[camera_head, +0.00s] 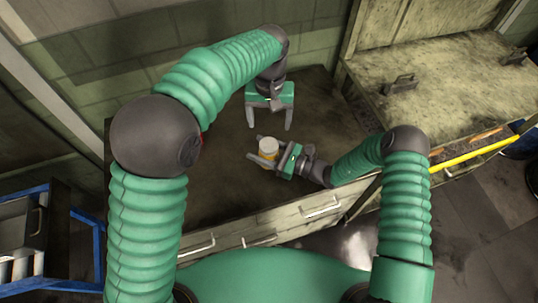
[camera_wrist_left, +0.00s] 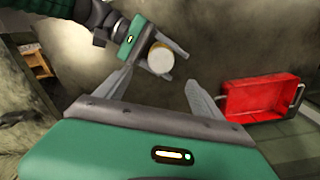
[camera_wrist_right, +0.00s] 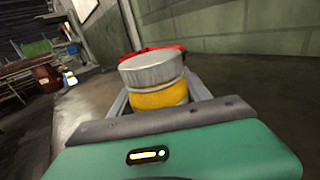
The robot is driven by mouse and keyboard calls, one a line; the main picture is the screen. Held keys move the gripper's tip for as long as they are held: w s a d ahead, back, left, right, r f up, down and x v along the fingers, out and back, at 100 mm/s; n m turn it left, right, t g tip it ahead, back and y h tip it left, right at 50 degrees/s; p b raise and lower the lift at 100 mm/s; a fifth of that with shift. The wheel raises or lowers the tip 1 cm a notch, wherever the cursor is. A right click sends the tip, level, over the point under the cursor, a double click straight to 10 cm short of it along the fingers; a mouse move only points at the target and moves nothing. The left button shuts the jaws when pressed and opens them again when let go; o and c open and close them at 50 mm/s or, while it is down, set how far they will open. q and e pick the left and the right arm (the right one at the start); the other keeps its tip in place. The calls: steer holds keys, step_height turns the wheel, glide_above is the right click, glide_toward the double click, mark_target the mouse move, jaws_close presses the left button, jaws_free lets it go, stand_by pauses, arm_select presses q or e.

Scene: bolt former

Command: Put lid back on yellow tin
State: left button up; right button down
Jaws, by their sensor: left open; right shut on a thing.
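The yellow tin (camera_wrist_right: 160,98) stands upright between the fingers of my right gripper (camera_head: 259,152), which is shut on it. A silvery, pale lid (camera_wrist_right: 150,71) covers its top and appears seated level. In the left wrist view the round lid top (camera_wrist_left: 160,59) hides most of the tin's body. My left gripper (camera_head: 270,125) is open and empty. It hangs above and behind the tin in the head view, fingers pointing down, apart from the lid. In the left wrist view the tin lies beyond the gap between the left fingers (camera_wrist_left: 158,88).
A red tray (camera_wrist_left: 262,98) shows at the right of the left wrist view. The dark worktop (camera_head: 215,185) is clear left of the tin. Drawers with handles (camera_head: 322,208) line its front. A pale bench (camera_head: 435,85) stands at the right, and a wall rises behind.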

steer(key=shift+c, duration=2.1)
jaws_free()
arm_select(q)
steer(key=shift+r, duration=0.65)
arm_select(e)
steer(key=shift+d, duration=0.1)
arm_select(q)
step_height(320, 180, down, 2)
steer(key=shift+f+b, duration=0.25)
steer(key=shift+b, duration=1)
arm_select(e)
steer(key=v, duration=1.6)
steer(key=shift+d, duration=0.35)
